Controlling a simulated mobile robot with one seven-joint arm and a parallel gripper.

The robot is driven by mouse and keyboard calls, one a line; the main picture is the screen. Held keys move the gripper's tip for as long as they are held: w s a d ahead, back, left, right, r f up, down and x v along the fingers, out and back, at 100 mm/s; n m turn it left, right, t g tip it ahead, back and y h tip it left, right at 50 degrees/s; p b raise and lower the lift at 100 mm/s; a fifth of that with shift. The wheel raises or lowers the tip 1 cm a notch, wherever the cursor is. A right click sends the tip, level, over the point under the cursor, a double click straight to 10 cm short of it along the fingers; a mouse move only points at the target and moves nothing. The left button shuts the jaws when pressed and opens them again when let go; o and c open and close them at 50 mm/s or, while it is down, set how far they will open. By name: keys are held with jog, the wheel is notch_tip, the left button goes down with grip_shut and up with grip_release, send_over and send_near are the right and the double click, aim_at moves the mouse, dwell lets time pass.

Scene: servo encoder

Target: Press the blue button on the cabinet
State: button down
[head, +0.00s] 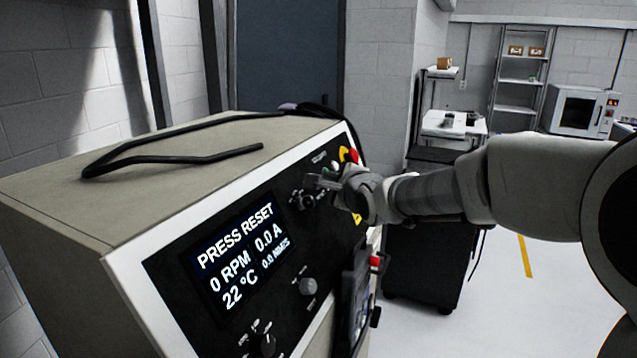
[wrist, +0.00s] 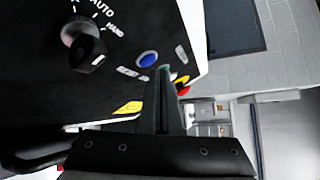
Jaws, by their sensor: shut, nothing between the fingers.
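The cabinet (head: 75,185) is a beige box with a black front panel in a white frame. The blue button (wrist: 148,59) is round and sits flush-looking on the black panel in the wrist view, just left of and above my fingertips. In the head view I cannot make it out behind my gripper. My gripper (head: 322,181) is shut and empty, close to the upper right of the panel. In the wrist view my gripper (wrist: 164,70) points at the panel beside the button. I cannot tell whether the fingertips touch the panel.
A black selector knob (wrist: 82,47) sticks out left of the button. A yellow-and-red knob (head: 346,154) sits at the panel's upper right. The screen (head: 240,255) reads PRESS RESET. A black bar handle (head: 170,160) lies on top. Shelves and an oven (head: 580,110) stand far back.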

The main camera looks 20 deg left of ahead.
dwell(0.3)
jog(key=shift+a+f+b, duration=0.2)
jog(key=shift+a+b, duration=0.2)
jog(key=shift+b, duration=0.1)
jog(key=shift+a, duration=0.1)
dwell(0.4)
jog(key=shift+d+r+p, duration=0.2)
jog(key=shift+d+p, duration=0.25)
jog(key=shift+d, duration=0.05)
jog(key=d+r+p, duration=0.2)
jog(key=d+p, duration=0.3)
jog(key=p, duration=0.2)
jog(key=shift+s+d+r, duration=0.2)
jog(key=shift+s+r, duration=0.1)
jog(key=shift+s, duration=0.1)
